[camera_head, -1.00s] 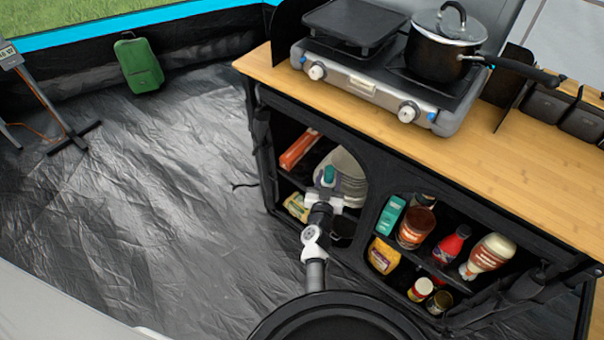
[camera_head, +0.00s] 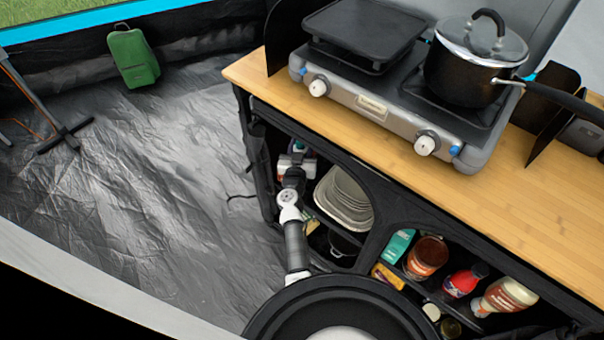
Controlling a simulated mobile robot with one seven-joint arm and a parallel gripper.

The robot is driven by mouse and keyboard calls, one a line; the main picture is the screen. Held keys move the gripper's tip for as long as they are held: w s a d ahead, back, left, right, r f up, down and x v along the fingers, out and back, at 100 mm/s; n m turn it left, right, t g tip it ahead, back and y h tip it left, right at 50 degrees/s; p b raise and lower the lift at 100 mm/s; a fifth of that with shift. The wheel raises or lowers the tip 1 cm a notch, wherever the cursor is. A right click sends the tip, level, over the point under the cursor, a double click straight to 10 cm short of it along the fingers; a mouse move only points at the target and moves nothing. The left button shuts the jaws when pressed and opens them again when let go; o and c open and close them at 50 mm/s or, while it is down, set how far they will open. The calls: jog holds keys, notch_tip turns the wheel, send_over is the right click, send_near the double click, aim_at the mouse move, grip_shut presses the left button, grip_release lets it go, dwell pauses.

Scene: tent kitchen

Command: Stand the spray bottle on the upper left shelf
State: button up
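My gripper (camera_head: 297,162) is at the opening of the left compartment of the black cabinet (camera_head: 375,240), at upper shelf height. A small teal part of the spray bottle (camera_head: 299,146) shows at the gripper's far end and has moved along with it, so the gripper is shut on it. The rest of the bottle is hidden by the gripper and wrist. The upper left shelf is mostly hidden; a stack of pale plates or trays (camera_head: 345,198) takes up its right part. I cannot tell whether the bottle touches the shelf.
The right compartment holds a teal box (camera_head: 398,245), a brown-red jar (camera_head: 427,257), a red bottle (camera_head: 462,281) and a pale bottle (camera_head: 505,297). The wooden counter (camera_head: 395,150) overhangs the shelves, with a stove (camera_head: 385,110) and pot (camera_head: 470,75) on it.

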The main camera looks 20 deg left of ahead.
notch_tip(320, 180, down, 9)
jog(key=b, duration=0.6)
jog(key=shift+s+b, duration=0.1)
jog(key=shift+b, duration=0.2)
jog(key=shift+f, duration=0.1)
jog(key=shift+f, duration=0.15)
jog(key=o, duration=1.1)
jog(key=shift+s+d, duration=0.1)
jog(key=shift+s, duration=0.15)
jog(key=s+p, duration=0.1)
jog(key=s, duration=0.2)
jog(key=s+d, duration=0.1)
jog(key=s, duration=0.3)
jog(key=s+d+p, duration=0.1)
jog(key=s, duration=0.3)
jog(key=shift+s+d+r+p, duration=0.15)
jog(key=shift+r+p, duration=0.05)
jog(key=shift+p, duration=0.1)
